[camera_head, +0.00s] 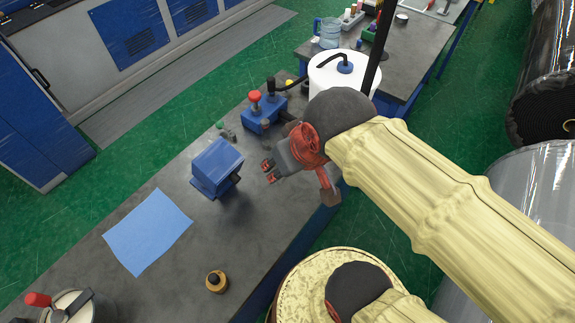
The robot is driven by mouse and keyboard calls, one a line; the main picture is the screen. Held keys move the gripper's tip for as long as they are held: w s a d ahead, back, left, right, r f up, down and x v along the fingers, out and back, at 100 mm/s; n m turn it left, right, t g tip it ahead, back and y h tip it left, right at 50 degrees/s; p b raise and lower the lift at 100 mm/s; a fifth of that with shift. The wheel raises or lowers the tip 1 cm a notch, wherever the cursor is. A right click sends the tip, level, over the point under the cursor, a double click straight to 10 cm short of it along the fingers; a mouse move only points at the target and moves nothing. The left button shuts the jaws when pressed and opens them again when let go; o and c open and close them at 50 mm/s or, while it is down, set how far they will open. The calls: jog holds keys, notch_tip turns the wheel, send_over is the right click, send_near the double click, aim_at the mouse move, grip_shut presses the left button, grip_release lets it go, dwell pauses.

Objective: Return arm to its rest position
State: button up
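My arm, in a pale yellow sleeve with dark joints and a red wrist, reaches in from the lower right in the head view. My gripper (269,171) is above the grey workbench (120,275), pointing left. Its two small red fingertips look apart, with nothing seen between them. A blue box-shaped device (216,165) is just left of the fingertips, with a gap between in the picture. The far side of the gripper is hidden.
On the bench are a blue sheet (148,231), a yellow-and-black knob (216,281), a red-handled pot (70,306) and a blue unit with a red knob (262,112). A white drum (335,75) stands behind my wrist. Wrapped rolls (540,190) lie at right.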

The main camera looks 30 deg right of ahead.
jog(key=shift+s+d+f, duration=0.1)
jog(key=shift+s+f, duration=0.05)
jog(key=shift+s, duration=0.25)
notch_tip(320, 180, down, 7)
jog(key=b, duration=0.7)
jog(key=shift+c, duration=0.3)
dwell(0.4)
